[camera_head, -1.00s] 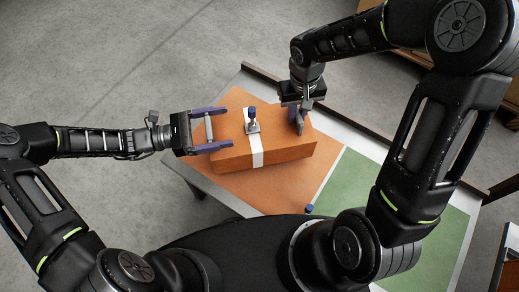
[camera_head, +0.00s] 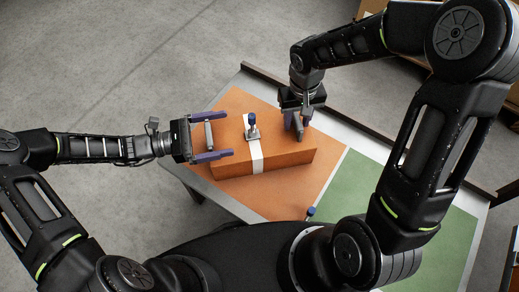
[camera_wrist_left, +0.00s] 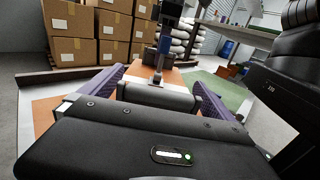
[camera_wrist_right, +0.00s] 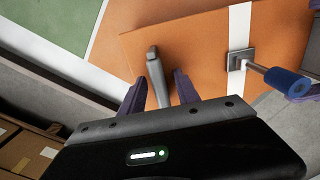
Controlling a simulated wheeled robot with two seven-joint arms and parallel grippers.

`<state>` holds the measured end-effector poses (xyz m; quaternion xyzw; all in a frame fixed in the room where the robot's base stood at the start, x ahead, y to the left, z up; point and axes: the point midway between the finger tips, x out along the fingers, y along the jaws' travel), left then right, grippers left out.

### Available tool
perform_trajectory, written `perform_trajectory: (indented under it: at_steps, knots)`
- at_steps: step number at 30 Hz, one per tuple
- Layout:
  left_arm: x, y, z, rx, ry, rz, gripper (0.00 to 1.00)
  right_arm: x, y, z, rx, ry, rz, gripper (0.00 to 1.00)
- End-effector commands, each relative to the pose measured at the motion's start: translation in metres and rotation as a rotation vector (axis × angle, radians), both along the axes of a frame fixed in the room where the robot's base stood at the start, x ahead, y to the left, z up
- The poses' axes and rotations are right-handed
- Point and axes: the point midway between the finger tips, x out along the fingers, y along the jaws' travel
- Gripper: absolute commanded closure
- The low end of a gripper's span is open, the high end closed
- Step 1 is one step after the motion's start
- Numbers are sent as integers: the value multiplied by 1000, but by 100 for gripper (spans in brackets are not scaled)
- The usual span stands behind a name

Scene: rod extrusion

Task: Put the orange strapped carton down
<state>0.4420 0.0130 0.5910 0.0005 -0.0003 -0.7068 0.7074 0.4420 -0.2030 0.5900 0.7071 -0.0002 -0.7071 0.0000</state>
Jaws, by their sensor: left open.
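The orange carton (camera_head: 285,157) with a white strap (camera_head: 256,158) and a blue-topped post (camera_head: 252,120) on top sits upright on the orange mat area (camera_head: 282,205) of the table. My left gripper (camera_head: 228,134) is open at the carton's left end, its purple fingers either side of a grey bar (camera_head: 208,133). My right gripper (camera_head: 298,125) is over the carton's right end. In the right wrist view its fingers (camera_wrist_right: 159,77) stand apart, either side of another grey bar (camera_wrist_right: 153,66). Whether they press on it cannot be told.
A green mat area (camera_head: 353,190) lies to the right of the orange one. Another small blue-topped piece (camera_head: 310,211) stands near the table's front edge. Stacked brown cartons (camera_wrist_left: 120,35) and white sacks (camera_wrist_left: 185,40) stand in the background.

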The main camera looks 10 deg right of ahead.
Motion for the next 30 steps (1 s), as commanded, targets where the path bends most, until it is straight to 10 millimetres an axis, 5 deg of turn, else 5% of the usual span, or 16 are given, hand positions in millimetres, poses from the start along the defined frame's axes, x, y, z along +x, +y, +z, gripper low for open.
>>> perform_trajectory:
  at_steps: [8,21,30]
  knots:
    - [1,23,0,1,-1,3,0,0,0,0,0,0,0,62]
    - [1,106,0,1,0,3,0,0,0,0,0,0,0,62]
    - [0,121,0,0,0,0,0,0,0,0,0,0,0,62]
